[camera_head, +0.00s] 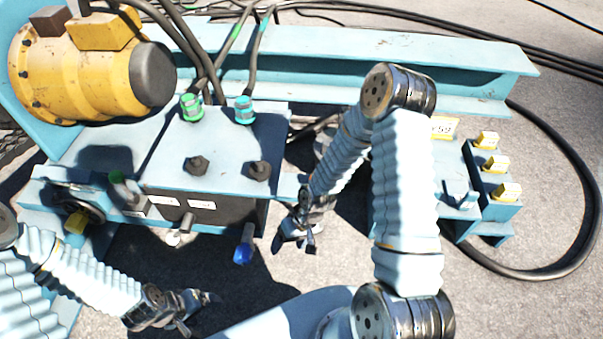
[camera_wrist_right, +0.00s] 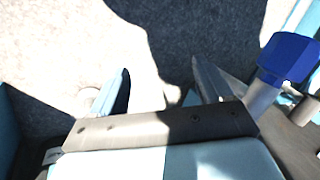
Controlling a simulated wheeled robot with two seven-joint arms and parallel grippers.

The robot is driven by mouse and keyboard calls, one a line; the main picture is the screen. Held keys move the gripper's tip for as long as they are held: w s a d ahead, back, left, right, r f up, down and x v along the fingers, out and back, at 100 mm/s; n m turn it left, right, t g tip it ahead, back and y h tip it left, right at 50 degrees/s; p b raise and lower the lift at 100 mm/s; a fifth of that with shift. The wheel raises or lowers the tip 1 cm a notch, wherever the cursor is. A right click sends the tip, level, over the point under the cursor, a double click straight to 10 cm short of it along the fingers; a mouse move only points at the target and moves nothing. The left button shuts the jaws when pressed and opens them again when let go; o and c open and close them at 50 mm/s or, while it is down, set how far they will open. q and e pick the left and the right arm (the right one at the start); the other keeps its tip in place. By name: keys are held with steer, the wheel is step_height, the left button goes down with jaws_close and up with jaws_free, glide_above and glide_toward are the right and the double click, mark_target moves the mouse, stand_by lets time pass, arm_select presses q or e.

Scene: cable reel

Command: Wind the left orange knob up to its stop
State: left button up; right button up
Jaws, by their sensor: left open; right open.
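I cannot make out any orange knob in either view. Two dark knobs stand on top of the pale blue control box, the left one (camera_head: 196,165) and the right one (camera_head: 258,170). A blue-tipped handle (camera_head: 243,250) and a pale-tipped handle (camera_head: 177,236) stick out below the box front. My left gripper (camera_head: 205,312) is open and empty, low in the head view, in front of the box. My right gripper (camera_head: 294,243) is open and empty, right of the blue handle. In the right wrist view its fingers (camera_wrist_right: 162,90) are apart, with the blue tip (camera_wrist_right: 288,58) to their right.
Two green cable fittings (camera_head: 192,106) stand at the box's back edge. A yellow motor (camera_head: 80,75) is at upper left and a blue beam (camera_head: 350,60) runs behind. Yellow-topped connectors (camera_head: 495,164) and a black cable loop (camera_head: 590,215) lie at right. Open ground lies at lower right.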

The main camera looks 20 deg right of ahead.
steer(key=w+d+r+n+h, duration=0.4)
steer(key=w+d+r, duration=1)
steer(key=d+r, duration=0.3)
steer(key=f, duration=1.2)
steer(key=shift+w+a+f+b, duration=0.2)
steer(key=shift+a+f+b, duration=0.1)
steer(key=shift+a+f, duration=0.05)
steer(key=shift+c, duration=0.2)
steer(key=c, duration=1)
